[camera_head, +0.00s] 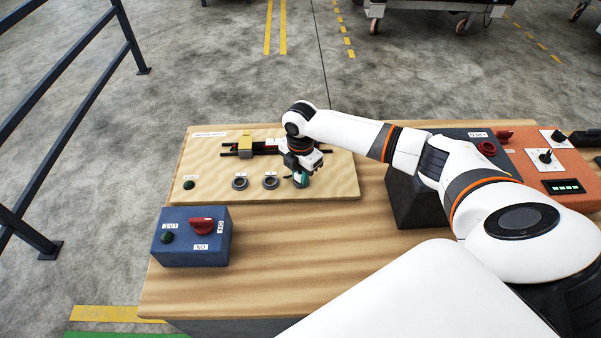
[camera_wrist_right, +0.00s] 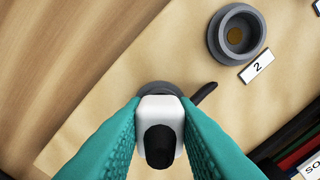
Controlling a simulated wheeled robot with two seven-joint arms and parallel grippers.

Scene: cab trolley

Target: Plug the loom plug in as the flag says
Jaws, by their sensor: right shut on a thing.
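My right gripper (camera_head: 301,180) points down over the right part of the pale wooden board (camera_head: 335,180). In the wrist view its teal fingers (camera_wrist_right: 160,135) are shut on the white and black loom plug (camera_wrist_right: 158,130). A grey round socket (camera_wrist_right: 160,88) shows partly behind the plug, with a dark tab beside it. I cannot tell whether the plug is seated in it or above it. A second grey socket (camera_wrist_right: 237,34), labelled 2, is open and empty. In the head view two sockets (camera_head: 239,183) (camera_head: 270,181) stand left of the gripper. My left gripper is out of view.
A yellow block (camera_head: 245,144) and dark loom parts sit at the board's back. A blue switch box (camera_head: 192,238) with a red knob (camera_head: 202,226) stands front left. An orange panel (camera_head: 550,165) stands at right. Bare bench lies in front of the board.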

